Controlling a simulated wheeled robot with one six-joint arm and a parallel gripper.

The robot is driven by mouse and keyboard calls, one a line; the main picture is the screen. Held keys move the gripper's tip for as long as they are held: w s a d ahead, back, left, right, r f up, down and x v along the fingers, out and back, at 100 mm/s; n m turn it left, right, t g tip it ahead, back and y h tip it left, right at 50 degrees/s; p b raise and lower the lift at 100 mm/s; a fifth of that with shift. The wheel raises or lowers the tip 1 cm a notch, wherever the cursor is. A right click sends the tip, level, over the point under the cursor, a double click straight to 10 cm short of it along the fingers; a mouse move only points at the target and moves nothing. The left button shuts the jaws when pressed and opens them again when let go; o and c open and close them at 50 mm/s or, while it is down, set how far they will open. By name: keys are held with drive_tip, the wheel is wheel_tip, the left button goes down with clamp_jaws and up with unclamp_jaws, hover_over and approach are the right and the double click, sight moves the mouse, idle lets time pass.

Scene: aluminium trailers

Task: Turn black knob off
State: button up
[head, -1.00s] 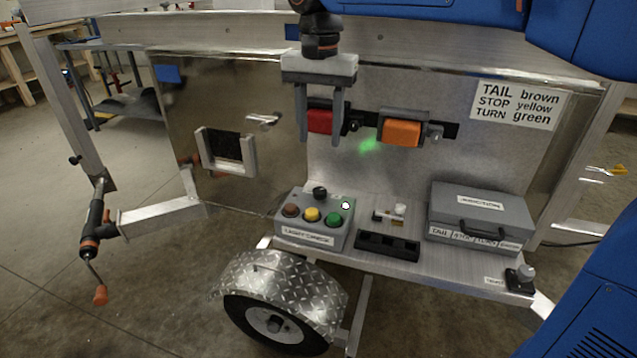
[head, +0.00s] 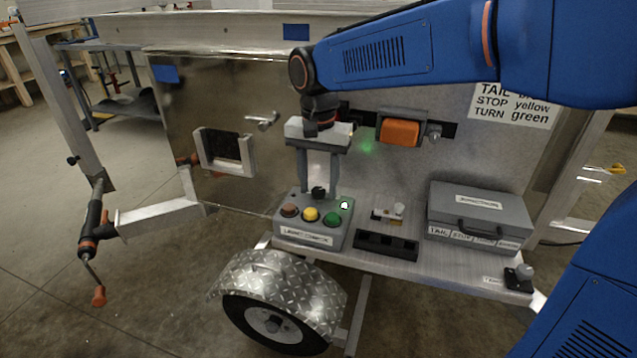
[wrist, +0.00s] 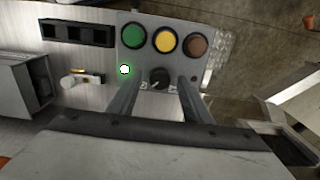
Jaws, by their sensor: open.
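The black knob (head: 319,193) sits on top of a grey control box (head: 293,234) at the back edge, behind brown, yellow and green buttons. In the wrist view the knob (wrist: 159,77) lies between the fingertips of my gripper (wrist: 158,84), with a light pointer mark on it. My gripper (head: 319,190) points down over the box, open, one finger on each side of the knob. Whether the fingers touch the knob cannot be told. A small white-green lamp (head: 344,205) on the box is lit; it also shows in the wrist view (wrist: 124,69).
A black slotted block (head: 386,245), a small switch part (head: 388,215) and a grey junction case (head: 478,215) stand right of the box on the trailer shelf. An orange light (head: 400,132) is mounted on the panel behind. The fender (head: 270,275) is below.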

drive_tip(key=c, duration=1.1)
drive_tip(key=shift+o, duration=0.2)
drive_tip(key=shift+n, duration=0.5)
drive_tip(key=n, duration=0.3)
drive_tip(key=shift+n, duration=0.4)
drive_tip(key=n, duration=0.9)
drive_tip(key=shift+n, duration=2)
